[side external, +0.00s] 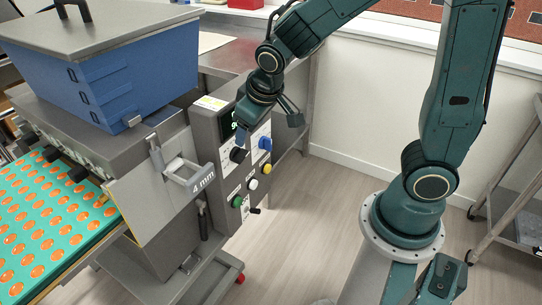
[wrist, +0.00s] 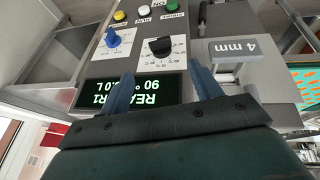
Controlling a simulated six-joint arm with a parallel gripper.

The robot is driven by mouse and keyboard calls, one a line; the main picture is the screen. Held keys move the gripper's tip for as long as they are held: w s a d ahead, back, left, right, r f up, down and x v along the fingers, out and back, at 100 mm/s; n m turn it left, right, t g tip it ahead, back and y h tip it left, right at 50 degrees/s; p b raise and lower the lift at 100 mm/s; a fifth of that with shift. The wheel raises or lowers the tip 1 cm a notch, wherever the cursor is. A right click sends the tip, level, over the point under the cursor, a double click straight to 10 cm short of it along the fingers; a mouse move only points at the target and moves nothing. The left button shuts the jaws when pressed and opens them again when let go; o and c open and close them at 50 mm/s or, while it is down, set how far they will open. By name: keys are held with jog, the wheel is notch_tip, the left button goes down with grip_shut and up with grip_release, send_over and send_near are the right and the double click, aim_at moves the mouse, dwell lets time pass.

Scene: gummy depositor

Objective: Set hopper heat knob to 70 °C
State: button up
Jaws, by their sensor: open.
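A black knob (wrist: 160,47) with a printed scale around it sits on the grey control panel. It also shows in the side view (side external: 237,155), just below my gripper. A blue knob (wrist: 112,38) with its own scale is beside it, and also shows in the side view (side external: 265,144). I cannot read either label. My gripper (wrist: 162,82) is open and empty. Its two blue fingers reach toward the panel, with the black knob between their lines of reach but apart from it. In the side view my gripper (side external: 265,122) hangs close in front of the panel.
A dark display (wrist: 135,90) appears upside down and partly covered by the fingers; "90 °" is legible. Yellow (wrist: 119,15), white (wrist: 144,9) and green (wrist: 172,5) buttons lie beyond the knobs. The "4 mm" handle (side external: 190,183) juts out beside the panel.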

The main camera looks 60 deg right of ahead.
aim_at(242, 155)
jog(key=shift+x, duration=5.85)
jog(key=c, duration=1)
